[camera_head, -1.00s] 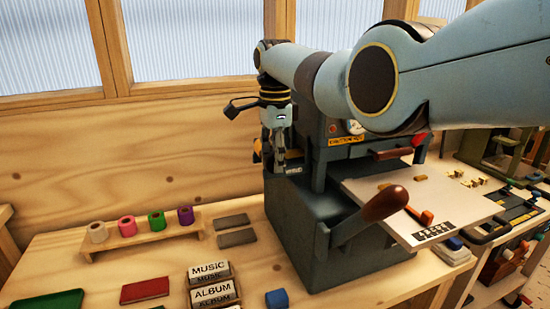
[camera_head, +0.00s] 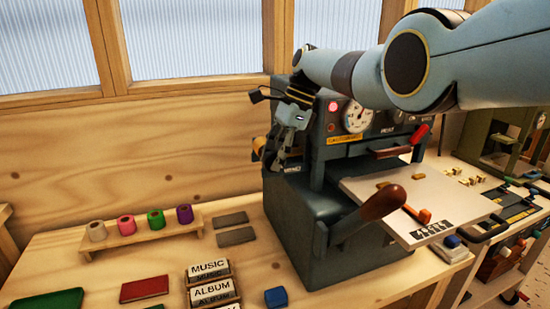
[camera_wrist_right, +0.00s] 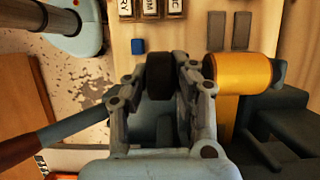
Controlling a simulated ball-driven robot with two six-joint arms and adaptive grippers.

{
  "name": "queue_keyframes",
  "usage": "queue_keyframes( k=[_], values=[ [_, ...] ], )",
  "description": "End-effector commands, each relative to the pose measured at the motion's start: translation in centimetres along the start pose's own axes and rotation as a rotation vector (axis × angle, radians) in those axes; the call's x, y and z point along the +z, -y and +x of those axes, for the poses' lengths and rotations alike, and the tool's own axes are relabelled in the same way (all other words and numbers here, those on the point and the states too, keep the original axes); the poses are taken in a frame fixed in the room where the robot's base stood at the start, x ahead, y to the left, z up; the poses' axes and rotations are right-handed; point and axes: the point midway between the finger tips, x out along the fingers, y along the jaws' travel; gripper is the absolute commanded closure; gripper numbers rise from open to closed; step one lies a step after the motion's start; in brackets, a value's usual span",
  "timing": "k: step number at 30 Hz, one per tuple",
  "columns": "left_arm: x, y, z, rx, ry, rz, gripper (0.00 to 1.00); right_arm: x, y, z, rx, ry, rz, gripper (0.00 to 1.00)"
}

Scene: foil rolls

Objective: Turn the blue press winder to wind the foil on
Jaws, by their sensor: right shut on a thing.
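The blue-grey press (camera_head: 318,235) stands on the wooden bench, with a gold foil roll (camera_head: 259,146) at its left side. My right gripper (camera_head: 274,158) is at that side, tilted, and partly hides the roll. In the right wrist view, my right gripper (camera_wrist_right: 162,85) is shut on the dark winder knob (camera_wrist_right: 160,72), one finger on each side. The gold foil roll (camera_wrist_right: 243,73) is just right of the fingers there, and the dark press body (camera_wrist_right: 290,125) is at the lower right. My left gripper is not in view.
A rack (camera_head: 140,240) of several coloured foil rolls stands on the bench at left. A brown-handled lever (camera_head: 382,203) sticks out at the press front.

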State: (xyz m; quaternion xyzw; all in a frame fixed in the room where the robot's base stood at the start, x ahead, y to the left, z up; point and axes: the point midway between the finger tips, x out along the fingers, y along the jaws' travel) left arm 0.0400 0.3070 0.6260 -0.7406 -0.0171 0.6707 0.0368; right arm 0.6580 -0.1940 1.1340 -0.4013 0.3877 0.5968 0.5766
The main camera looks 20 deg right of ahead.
Motion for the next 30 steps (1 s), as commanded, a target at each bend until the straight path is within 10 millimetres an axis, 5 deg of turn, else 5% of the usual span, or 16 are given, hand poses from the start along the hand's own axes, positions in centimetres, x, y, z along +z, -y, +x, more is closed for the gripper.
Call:
queue_keyframes(
  k=[4,5,10,20,30],
  values=[
    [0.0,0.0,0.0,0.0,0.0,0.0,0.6,0.0,0.0,0.0,0.0,-0.001,0.0,1.0],
    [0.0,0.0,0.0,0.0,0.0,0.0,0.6,0.0,0.0,0.0,0.0,-0.002,0.0,0.74],
    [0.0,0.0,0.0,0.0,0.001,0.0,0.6,0.0,0.0,0.0,0.0,-0.002,0.0,0.54],
    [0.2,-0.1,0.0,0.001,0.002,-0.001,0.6,0.2,0.1,-0.5,-0.002,-0.002,-0.001,0.54],
    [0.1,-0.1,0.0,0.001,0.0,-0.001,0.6,2.6,0.1,-6.3,-0.004,-0.003,-0.001,0.54]
  ],
)
